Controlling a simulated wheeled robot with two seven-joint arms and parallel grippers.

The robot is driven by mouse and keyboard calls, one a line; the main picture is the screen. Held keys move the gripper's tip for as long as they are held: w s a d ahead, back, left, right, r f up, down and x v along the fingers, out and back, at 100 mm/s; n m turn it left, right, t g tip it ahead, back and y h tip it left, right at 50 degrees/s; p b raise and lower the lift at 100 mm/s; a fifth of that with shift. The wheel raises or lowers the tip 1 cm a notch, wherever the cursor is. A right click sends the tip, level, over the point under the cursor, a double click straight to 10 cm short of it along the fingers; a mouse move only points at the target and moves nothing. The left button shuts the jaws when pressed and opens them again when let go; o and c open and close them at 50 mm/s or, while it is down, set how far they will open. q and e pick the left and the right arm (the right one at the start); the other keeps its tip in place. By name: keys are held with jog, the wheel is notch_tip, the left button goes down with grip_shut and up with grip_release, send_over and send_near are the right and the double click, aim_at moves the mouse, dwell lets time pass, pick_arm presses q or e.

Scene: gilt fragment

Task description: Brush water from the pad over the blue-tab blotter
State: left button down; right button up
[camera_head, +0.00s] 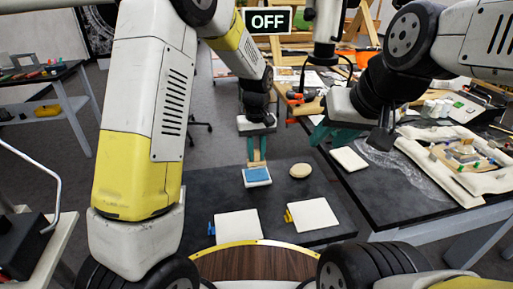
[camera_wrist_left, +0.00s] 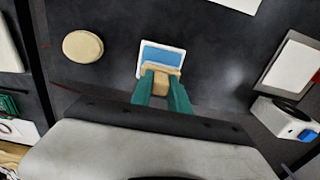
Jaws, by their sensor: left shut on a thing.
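The blue pad (camera_head: 257,175) lies in a white tray on the dark table and also shows in the left wrist view (camera_wrist_left: 163,55). My left gripper (camera_head: 257,152) is shut on a tan wooden brush (camera_wrist_left: 161,84), just at the pad's edge. I cannot tell whether the brush's tip touches the pad. The blue-tab blotter (camera_head: 238,226) lies flat nearer to me, its blue tab (camera_head: 211,225) at its left edge. A second white blotter (camera_head: 313,215) with a yellow tab lies right of it. My right gripper (camera_head: 335,134) is open and empty, its teal fingers apart near the right table.
A round cream disc (camera_head: 300,170) lies right of the pad. A white square (camera_head: 348,158) and a padded cream tray (camera_head: 455,160) with a gilt piece are on the right table. A wooden panel (camera_head: 252,263) with a yellow rim is in front. Dark table is bare between pad and blotters.

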aim_at(257, 150)
pick_arm(q)
jog(key=shift+r, duration=2.05)
